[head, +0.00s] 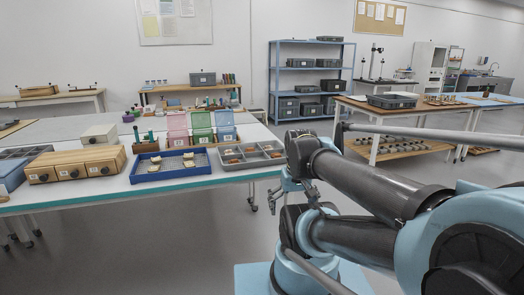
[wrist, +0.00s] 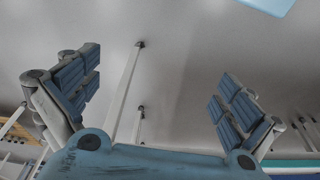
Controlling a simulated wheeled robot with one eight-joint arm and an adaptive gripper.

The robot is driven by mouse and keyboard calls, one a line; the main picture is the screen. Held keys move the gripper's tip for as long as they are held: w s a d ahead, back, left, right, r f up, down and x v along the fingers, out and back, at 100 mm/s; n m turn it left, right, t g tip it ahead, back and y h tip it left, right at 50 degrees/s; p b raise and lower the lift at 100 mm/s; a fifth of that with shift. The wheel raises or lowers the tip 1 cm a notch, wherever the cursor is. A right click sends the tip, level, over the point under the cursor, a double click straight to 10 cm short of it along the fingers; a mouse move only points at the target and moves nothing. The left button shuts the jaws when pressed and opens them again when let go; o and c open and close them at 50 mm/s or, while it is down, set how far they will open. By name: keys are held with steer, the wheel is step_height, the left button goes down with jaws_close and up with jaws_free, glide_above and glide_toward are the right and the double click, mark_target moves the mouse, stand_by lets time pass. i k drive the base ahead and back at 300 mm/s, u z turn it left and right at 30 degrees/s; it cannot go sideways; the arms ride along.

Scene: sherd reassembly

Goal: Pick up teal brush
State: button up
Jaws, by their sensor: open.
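I cannot make out the teal brush for certain. Small upright green-teal handles (head: 137,134) stand in a wooden holder (head: 146,147) on the white table, behind the blue tray, and may include it. My gripper (head: 296,192) hangs off the right end of that table, in front of the floor. In the wrist view my gripper (wrist: 160,95) is open, its two ribbed blue finger pads wide apart with nothing between them. The wrist view shows mostly grey floor and table legs, and no brush.
The white table (head: 60,202) holds a wooden drawer box (head: 77,165), a blue tray (head: 168,178) with pale pieces, a grey compartment tray (head: 252,155) with sherds, and pink, green and blue bins (head: 201,127). A wooden workbench (head: 372,112) stands right. Floor in front is clear.

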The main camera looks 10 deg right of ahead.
mark_target(135, 127)
steer(key=k, duration=1.25)
steer(key=u, duration=0.35)
steer(key=i, duration=0.3)
steer(key=u, duration=0.65)
steer(key=i, duration=1.8)
steer(key=z, duration=0.6)
